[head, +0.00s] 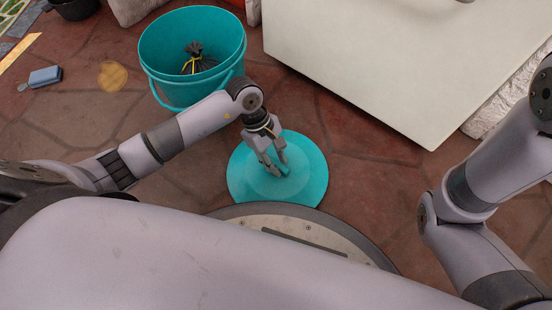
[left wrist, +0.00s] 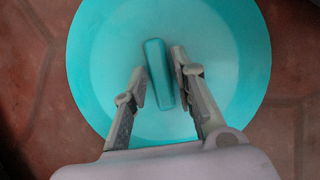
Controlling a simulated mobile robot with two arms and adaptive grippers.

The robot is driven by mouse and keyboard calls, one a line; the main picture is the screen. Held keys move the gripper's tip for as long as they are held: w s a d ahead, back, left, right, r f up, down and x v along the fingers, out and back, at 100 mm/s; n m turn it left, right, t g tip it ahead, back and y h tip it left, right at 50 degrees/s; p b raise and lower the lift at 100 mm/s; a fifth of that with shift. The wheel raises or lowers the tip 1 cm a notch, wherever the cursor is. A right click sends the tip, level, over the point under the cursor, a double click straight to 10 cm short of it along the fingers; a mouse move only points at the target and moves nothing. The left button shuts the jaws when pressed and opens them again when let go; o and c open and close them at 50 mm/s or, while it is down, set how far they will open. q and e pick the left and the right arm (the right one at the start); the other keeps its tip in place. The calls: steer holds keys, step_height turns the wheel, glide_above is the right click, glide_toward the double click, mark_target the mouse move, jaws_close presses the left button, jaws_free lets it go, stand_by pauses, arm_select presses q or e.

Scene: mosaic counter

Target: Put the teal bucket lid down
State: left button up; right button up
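The teal bucket lid (head: 244,187) is a round disc that appears to lie flat on the floor just in front of my base. It fills much of the left wrist view (left wrist: 235,50). Its raised bar handle (left wrist: 158,78) is at the middle. My left gripper (head: 275,165) is over the lid with its fingers on either side of the handle. In the left wrist view the fingers stand apart, with a small gap on the left of the handle and the right finger close to it or touching. My right gripper is out of view.
The open teal bucket (head: 180,92) stands behind the lid with a dark tied bag (head: 200,62) inside. A large cream block (head: 400,70) is at the back right. A small blue object (head: 45,76) lies at far left. Stone floor left of the lid is clear.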

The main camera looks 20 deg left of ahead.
arm_select(q)
steer(key=shift+o, duration=0.8)
steer(key=shift+r+p, duration=0.3)
steer(key=shift+r, duration=0.05)
steer(key=p+v, duration=0.8)
steer(key=v, duration=0.3)
steer(key=shift+a+r, duration=0.2)
steer(key=shift+r, duration=0.05)
